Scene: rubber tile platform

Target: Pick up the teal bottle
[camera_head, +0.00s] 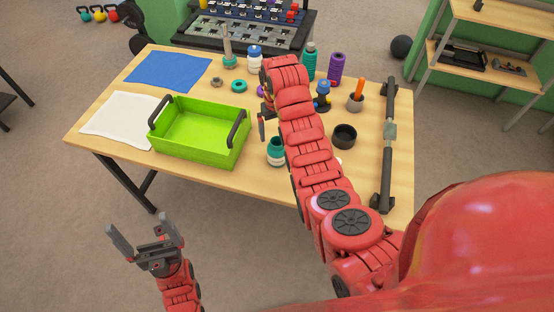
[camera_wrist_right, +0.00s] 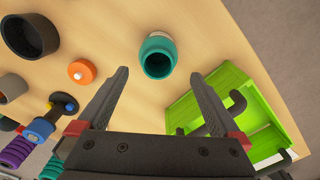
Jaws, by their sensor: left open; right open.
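A teal and white bottle (camera_head: 276,151) stands near the front middle of the table, just right of the green tray. In the right wrist view the teal bottle (camera_wrist_right: 158,56) shows its round teal end, beyond and between my fingers. My right gripper (camera_head: 265,122) is over the table, behind the bottle in the head view and partly hidden by its arm. In its wrist view the right gripper (camera_wrist_right: 160,76) is open with nothing between its fingers. My left gripper (camera_head: 142,235) is open and empty, in front of the table over the floor.
The green tray (camera_head: 192,152) with black handles is left of the bottle. A black cup (camera_head: 344,136) and a black bar (camera_head: 388,150) are to the right. A teal ridged cylinder (camera_head: 309,64) and purple ridged cylinder (camera_head: 335,69) stand at the back. An orange piece (camera_wrist_right: 82,71) lies near the bottle.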

